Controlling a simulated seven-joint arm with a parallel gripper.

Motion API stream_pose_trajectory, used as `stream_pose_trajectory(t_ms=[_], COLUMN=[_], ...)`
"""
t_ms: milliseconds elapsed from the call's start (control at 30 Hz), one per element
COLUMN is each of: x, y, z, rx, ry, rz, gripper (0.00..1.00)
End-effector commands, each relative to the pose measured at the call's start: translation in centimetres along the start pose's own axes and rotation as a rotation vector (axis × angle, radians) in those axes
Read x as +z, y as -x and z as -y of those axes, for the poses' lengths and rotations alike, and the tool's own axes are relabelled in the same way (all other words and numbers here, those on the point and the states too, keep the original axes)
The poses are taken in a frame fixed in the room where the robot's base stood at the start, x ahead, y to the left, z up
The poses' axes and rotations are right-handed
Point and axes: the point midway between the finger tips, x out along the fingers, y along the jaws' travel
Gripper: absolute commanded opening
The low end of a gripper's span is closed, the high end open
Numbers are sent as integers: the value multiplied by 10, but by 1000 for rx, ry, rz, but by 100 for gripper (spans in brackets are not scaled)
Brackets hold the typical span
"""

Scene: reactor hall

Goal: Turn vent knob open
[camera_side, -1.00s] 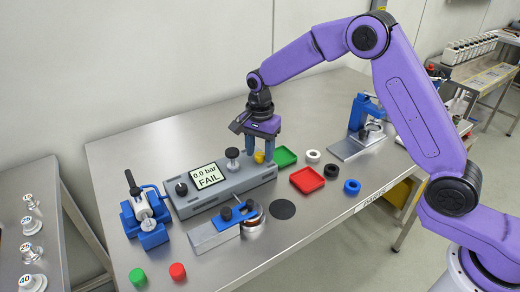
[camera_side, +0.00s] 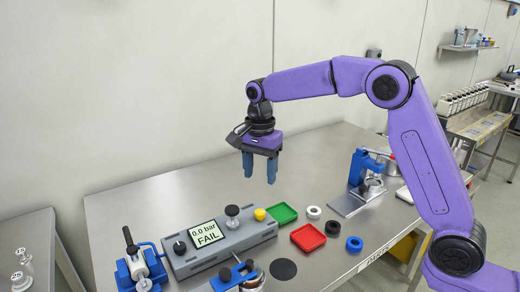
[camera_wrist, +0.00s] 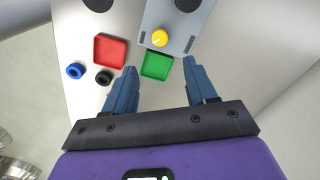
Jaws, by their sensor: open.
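The yellow knob (camera_side: 260,214) sits at the right end of the grey test box (camera_side: 232,240). The box's display (camera_side: 206,232) reads "0.0 bar FAIL". My gripper (camera_side: 259,175) is open and empty, pointing down, well above the knob and apart from it. In the wrist view the yellow knob (camera_wrist: 159,38) lies beyond the fingertips of my gripper (camera_wrist: 160,68), roughly midway between them. Which way the knob is turned is too small to tell.
A green tray (camera_side: 283,213) lies right behind the box's end, with a red tray (camera_side: 308,237) to the right. A white ring (camera_side: 313,212), a black ring (camera_side: 333,227) and a blue ring (camera_side: 354,244) lie nearby. A black knob (camera_side: 233,212) stands left of the yellow one.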

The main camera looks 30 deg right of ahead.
Motion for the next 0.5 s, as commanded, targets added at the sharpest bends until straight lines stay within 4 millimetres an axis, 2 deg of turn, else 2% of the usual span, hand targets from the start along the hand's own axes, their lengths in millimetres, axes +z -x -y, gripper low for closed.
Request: stream_pose_trajectory(t_ms=[33,200,333,500], x=[0,0,0,0], y=[12,40,53,60], z=[1,1,0,0], rx=[-6,-4,-1,0], ry=[0,0,0,0], rz=[-1,-1,0,0], gripper=[56,56,56,56])
